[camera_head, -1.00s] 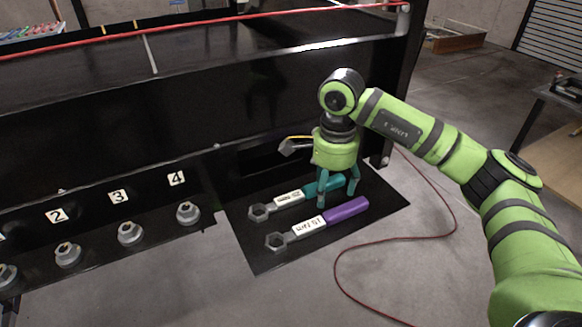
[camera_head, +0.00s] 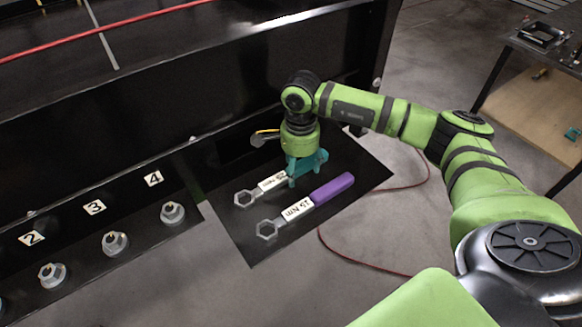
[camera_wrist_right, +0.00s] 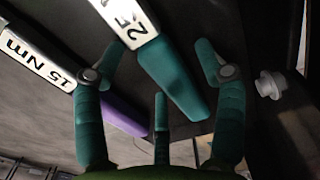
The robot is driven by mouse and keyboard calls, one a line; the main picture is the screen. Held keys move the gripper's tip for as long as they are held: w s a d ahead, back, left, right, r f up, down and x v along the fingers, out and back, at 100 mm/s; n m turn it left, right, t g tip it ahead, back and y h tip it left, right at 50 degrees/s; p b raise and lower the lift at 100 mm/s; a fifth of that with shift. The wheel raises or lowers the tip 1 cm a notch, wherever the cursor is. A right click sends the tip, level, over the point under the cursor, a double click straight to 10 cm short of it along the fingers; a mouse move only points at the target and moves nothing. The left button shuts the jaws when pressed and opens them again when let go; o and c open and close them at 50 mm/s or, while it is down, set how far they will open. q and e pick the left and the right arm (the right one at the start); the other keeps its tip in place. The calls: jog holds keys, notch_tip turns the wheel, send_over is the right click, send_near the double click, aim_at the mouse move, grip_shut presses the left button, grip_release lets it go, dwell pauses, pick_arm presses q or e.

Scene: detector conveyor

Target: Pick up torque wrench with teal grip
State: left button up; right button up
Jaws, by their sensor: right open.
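The torque wrench with teal grip (camera_head: 263,187) lies on the black shelf, its ring head to the left. In the right wrist view its teal grip (camera_wrist_right: 173,78) and a white label reading "25" show between the fingers. My right gripper (camera_head: 305,177) is right above the teal grip, fingers pointing down. In the right wrist view the gripper (camera_wrist_right: 160,75) is open, with fingers on both sides of the grip; contact is not clear. The purple-grip wrench (camera_head: 331,189), labelled 15 Nm, lies beside it, nearer the front. My left gripper is not in view.
The black shelf (camera_head: 235,232) juts from the black conveyor side wall (camera_head: 150,105). Several hex nuts, such as one by label 4 (camera_head: 172,213), sit along the ledge at left. A red cable (camera_head: 345,256) runs over the floor. A dark workbench (camera_head: 545,50) stands at right.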

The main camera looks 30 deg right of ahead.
jog(key=c, duration=1.3)
grip_shut()
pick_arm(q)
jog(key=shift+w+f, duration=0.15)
pick_arm(e)
jog(key=shift+r, duration=0.15)
